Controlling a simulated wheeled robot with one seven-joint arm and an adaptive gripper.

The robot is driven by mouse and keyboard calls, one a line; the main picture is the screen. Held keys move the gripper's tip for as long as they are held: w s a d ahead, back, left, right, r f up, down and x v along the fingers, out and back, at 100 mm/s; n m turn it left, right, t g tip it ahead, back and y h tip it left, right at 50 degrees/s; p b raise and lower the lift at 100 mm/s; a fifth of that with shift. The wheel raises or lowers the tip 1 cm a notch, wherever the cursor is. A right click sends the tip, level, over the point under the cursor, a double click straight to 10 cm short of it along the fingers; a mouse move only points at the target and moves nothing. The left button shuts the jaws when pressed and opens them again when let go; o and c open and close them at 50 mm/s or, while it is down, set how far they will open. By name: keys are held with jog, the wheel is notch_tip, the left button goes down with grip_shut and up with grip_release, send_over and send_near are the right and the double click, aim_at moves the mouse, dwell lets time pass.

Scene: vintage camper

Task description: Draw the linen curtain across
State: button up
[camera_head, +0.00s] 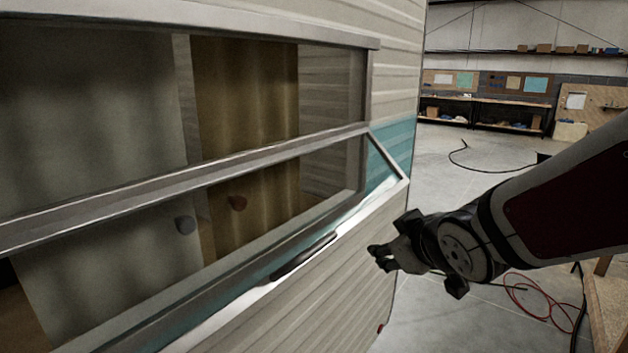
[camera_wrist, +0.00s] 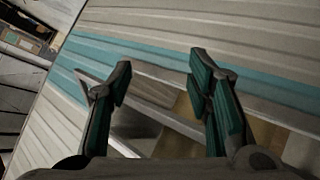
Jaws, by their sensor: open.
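In the head view a pale grey curtain (camera_head: 95,130), which looks like the linen one, hangs at the left behind the camper window. My gripper (camera_head: 379,257) is outside the camper, right of the window and apart from both curtains. In the wrist view its fingers (camera_wrist: 160,78) are spread and empty, with the camper side beyond them.
The window's metal frame (camera_head: 210,172) crosses in front of the curtains, with a slanted strut (camera_head: 389,154) at its right. A dark handle (camera_head: 303,256) sits on the lower sill. A red cable (camera_head: 530,300) lies on the floor at the right. Workbenches (camera_head: 480,108) stand far back.

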jog(key=s+d+r+m+g, duration=0.1)
jog(key=s+d+m+g, duration=0.1)
jog(key=s, duration=0.9)
jog(key=s+d+m+g+h, duration=0.1)
jog(key=s+d+m+g, duration=0.2)
jog(key=s, duration=0.9)
jog(key=shift+s+r+m+g, duration=0.3)
jog(key=shift+r+m+g, duration=0.15)
jog(key=shift+m, duration=0.75)
